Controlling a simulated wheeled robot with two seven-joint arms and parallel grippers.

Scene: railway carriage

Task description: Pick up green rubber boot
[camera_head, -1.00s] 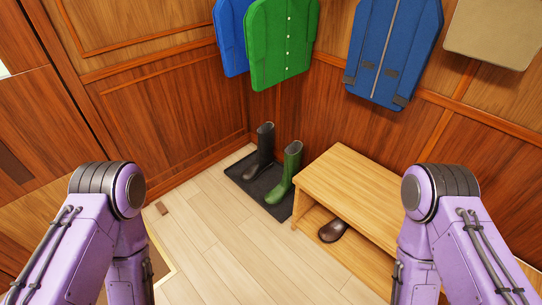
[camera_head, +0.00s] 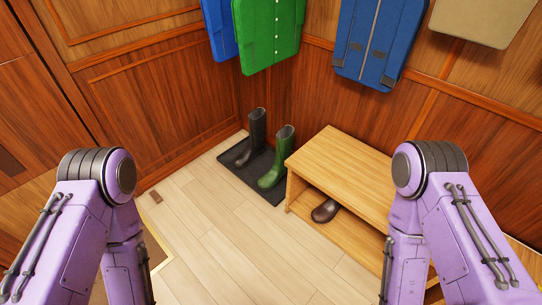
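The green rubber boot (camera_head: 279,160) stands upright on a dark boot tray (camera_head: 236,181) in the corner of the carriage. A black boot (camera_head: 254,140) stands upright beside it, to its left on the same tray. The green boot is apart from the black one and close to the left end of the wooden bench. Both my arms come in at the lower left and lower right of the head view, short of the boots. Neither gripper shows; both are below the picture's edge or hidden by the arms.
A wooden bench (camera_head: 345,156) stands right of the boots, with a brown shoe (camera_head: 325,211) on its lower shelf. A green coat (camera_head: 270,35) and blue jackets (camera_head: 381,40) hang above. The pale plank floor (camera_head: 215,235) before the tray is clear.

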